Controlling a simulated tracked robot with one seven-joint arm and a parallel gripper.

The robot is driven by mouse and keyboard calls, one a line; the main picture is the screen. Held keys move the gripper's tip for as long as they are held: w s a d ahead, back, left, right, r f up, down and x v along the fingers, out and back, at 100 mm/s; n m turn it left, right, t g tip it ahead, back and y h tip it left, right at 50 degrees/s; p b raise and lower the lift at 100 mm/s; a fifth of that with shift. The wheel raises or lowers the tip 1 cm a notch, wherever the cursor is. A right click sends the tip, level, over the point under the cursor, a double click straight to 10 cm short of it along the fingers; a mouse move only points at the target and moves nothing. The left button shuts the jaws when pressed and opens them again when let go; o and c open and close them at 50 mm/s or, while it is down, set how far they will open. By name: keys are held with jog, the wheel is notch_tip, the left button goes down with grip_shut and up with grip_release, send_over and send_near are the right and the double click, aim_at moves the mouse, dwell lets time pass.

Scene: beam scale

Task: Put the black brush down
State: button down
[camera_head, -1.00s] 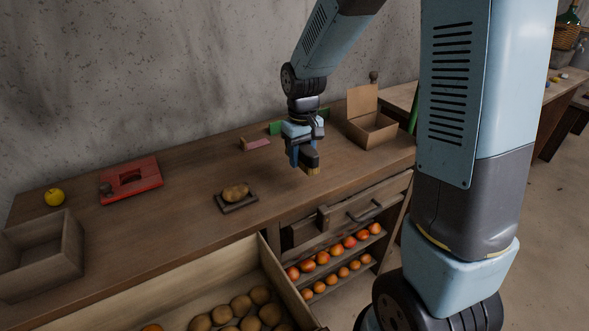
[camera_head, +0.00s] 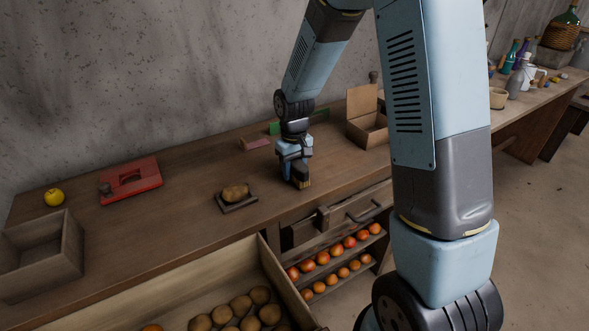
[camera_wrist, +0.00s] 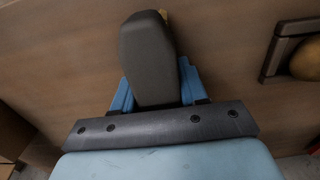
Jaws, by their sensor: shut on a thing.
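The black brush (camera_head: 302,181) has a dark body and a tan bristle end. My gripper (camera_head: 294,163) is shut on it, at the right half of the wooden workbench (camera_head: 190,205). The bristle end points down at the bench top, and I cannot tell whether it touches the wood. In the wrist view the brush's dark body (camera_wrist: 148,58) lies between the blue fingers, with a bit of yellow at its far tip. My gripper hides part of the brush.
A small tray (camera_head: 238,206) with a potato is left of my gripper. A red scale part (camera_head: 131,181), a yellow apple (camera_head: 54,197) and a wooden box (camera_head: 42,255) are at left. Bench around the brush is clear.

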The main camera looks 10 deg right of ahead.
jog(key=shift+s+f, duration=0.1)
jog(key=shift+f, duration=0.5)
jog(key=c, duration=0.7)
grip_release()
jog(key=shift+o, duration=0.5)
jog(key=shift+r, duration=0.15)
notch_tip(320, 180, up, 13)
jog(key=shift+a+f, duration=0.1)
jog(key=shift+a, duration=0.05)
jog(key=shift+r, duration=0.75)
jog(key=s+d+r+m+t, duration=0.2)
jog(key=s+d+r+t, duration=0.1)
jog(key=s+d+r, duration=0.65)
jog(key=s+d+r+m+t, duration=0.1)
jog(key=s+d+r, duration=0.1)
jog(key=s, duration=0.5)
jog(key=s+d+r+m+t, duration=0.1)
jog(key=s+r, duration=0.1)
jog(key=s, duration=0.5)
jog(key=shift+s+d+r+m+t, duration=0.3)
jog(key=shift+s+d+r, duration=0.05)
jog(key=shift+s+d, duration=0.05)
